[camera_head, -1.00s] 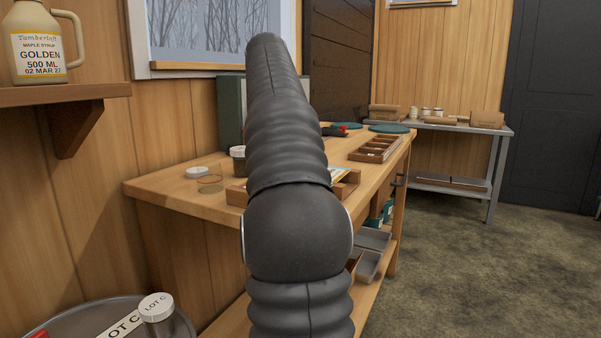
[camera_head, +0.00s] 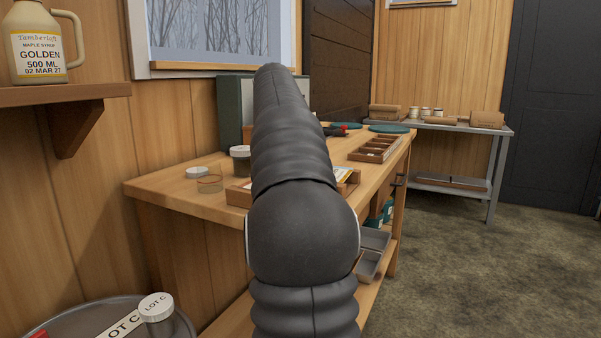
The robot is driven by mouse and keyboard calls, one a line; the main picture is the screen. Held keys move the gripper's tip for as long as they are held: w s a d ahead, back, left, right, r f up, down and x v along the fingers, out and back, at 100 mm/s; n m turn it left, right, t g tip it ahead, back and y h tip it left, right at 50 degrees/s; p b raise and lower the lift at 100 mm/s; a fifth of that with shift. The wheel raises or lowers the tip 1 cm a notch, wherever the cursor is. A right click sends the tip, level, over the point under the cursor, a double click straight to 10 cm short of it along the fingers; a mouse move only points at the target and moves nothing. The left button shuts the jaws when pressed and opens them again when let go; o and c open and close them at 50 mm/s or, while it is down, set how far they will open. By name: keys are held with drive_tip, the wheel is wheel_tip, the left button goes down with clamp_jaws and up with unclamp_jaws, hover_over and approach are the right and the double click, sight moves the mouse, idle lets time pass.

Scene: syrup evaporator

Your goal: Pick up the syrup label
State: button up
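A small yellow-and-white piece (camera_head: 343,173), which looks like a label, shows at the right edge of my arm. It lies in or on a low wooden tray (camera_head: 238,195) on the workbench, mostly hidden by my arm. A tan jug (camera_head: 48,22) on the wall shelf at upper left bears a label (camera_head: 40,55) reading "Golden 500 ml, 02 Mar 27". My dark ribbed arm rises through the middle of the view and reaches over the bench. My gripper is hidden beyond it, so I cannot see whether it holds anything.
The wooden bench (camera_head: 165,190) also holds a jar (camera_head: 240,160), a clear round container (camera_head: 209,184), a white lid (camera_head: 198,172) and a divided wooden box (camera_head: 372,150). The floor (camera_head: 470,270) at right is clear.

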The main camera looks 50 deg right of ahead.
drive_tip(key=shift+f, duration=0.2)
idle(0.4)
drive_tip(key=c, duration=0.8)
